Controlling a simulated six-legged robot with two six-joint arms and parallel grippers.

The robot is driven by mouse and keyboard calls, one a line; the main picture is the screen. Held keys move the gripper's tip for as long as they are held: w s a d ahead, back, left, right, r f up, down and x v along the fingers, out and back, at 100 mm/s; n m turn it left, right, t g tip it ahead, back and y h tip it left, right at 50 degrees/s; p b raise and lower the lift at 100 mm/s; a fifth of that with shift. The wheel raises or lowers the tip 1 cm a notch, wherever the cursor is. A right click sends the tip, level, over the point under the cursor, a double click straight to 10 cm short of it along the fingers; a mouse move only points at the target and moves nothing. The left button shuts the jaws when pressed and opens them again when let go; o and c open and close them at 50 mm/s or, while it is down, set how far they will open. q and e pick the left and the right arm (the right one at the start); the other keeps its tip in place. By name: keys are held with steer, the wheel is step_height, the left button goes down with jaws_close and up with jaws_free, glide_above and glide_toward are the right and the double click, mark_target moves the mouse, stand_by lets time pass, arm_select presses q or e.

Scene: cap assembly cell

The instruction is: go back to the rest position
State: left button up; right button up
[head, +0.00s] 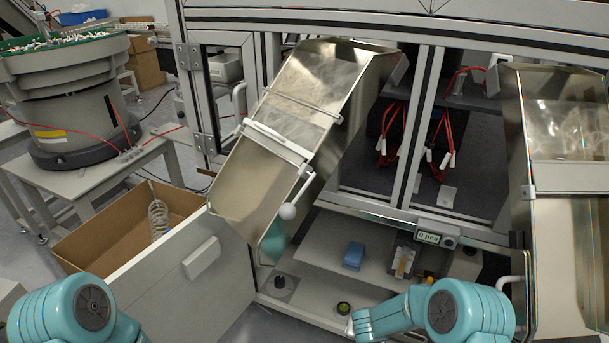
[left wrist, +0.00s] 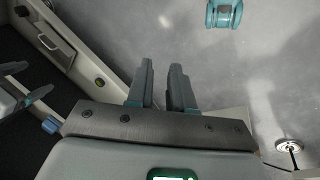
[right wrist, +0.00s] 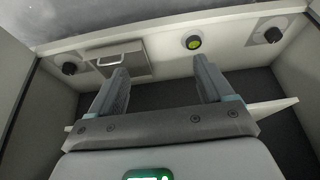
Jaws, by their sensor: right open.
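My left gripper (left wrist: 161,68) shows in the left wrist view with a gap between its two fingers and nothing between them. It is above the grey floor, beside a pale edge of the cell. My right gripper (right wrist: 160,65) is wide open and empty in the right wrist view, in front of a pale panel with a green round button (right wrist: 193,42). In the head view only arm parts show, at bottom left and bottom centre-right. Both gripper jaws are hidden there.
A metal chute (head: 295,115) with a white ball-ended lever (head: 288,211) slopes down at the centre. Another chute (head: 565,130) stands right. A cardboard box (head: 100,240) and a bowl feeder (head: 70,95) are left. A blue block (head: 354,256) lies on the low shelf (head: 320,250).

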arm_select(q)
steer(key=s+r+p, duration=0.2)
steer(key=r+p, duration=0.8)
steer(key=r, duration=0.1)
steer(key=s+d+r+g+p, duration=0.1)
steer(key=r+p, duration=0.8)
steer(key=r, duration=0.2)
steer(key=shift+s+d+r+g+p, duration=0.2)
steer(key=shift+s+g+p, duration=0.1)
steer(key=shift+s+p, duration=0.05)
arm_select(e)
steer(key=s+a+r+n+g+y, duration=0.1)
steer(key=s+a+r+g+y, duration=0.1)
steer(key=s+r, duration=1)
steer(key=s+a+r+n+g+y, duration=0.1)
steer(key=s+a+r+g+y, duration=0.1)
steer(key=s+r, duration=1)
steer(key=s+y, duration=0.1)
steer(key=s, duration=0.2)
steer(key=shift+a+r+y, duration=0.2)
steer(key=shift+a+y, duration=0.1)
steer(key=shift+s, duration=0.1)
arm_select(q)
steer(key=shift+a, duration=0.15)
arm_select(e)
steer(key=shift+a, duration=0.15)
